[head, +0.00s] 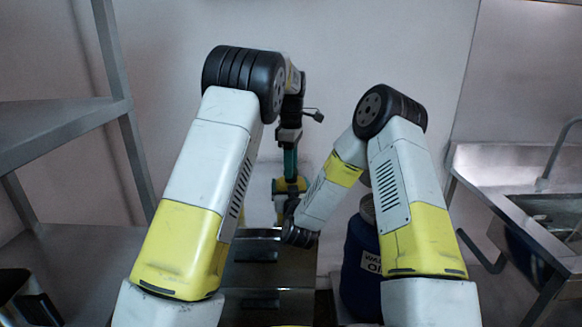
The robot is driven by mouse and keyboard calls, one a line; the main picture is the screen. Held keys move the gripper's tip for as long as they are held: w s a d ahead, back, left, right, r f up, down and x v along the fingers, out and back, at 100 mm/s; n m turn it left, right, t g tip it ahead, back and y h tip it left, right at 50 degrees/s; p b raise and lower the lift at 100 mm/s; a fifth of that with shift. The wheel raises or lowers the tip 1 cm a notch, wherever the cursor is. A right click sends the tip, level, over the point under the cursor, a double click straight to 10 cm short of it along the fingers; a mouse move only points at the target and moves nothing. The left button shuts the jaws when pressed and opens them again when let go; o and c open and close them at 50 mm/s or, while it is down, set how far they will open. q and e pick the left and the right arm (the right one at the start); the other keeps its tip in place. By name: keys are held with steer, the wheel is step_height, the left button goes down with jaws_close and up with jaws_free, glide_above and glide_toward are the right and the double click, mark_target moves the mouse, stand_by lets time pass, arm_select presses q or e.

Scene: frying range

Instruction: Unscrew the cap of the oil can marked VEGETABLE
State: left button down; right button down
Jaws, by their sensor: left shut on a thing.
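My left arm rises from the left, bends at the top and reaches down behind itself. My left gripper (290,176) is shut, small and far off, above the steel unit. A small yellow part shows at its fingertips; it looks like the cap, but details are too small to be sure. A pale shape below, perhaps the oil can, blends with the wall, and no VEGETABLE marking is readable. My right arm bends down and left in front of it, ending in a dark joint. My right gripper cannot be made out.
A blue drum (355,270) with a label reading partly OIL stands behind my right arm. The steel unit (283,301) is at bottom centre. A steel shelf rack (70,118) stands at the left. A sink (550,222) with a tap is at the right.

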arm_select(q)
steer(key=n, duration=0.3)
steer(key=shift+w, duration=0.1)
steer(key=shift+r, duration=0.15)
stand_by(0.4)
steer(key=shift+r, duration=1)
steer(key=shift+r, duration=2)
arm_select(e)
jaws_free()
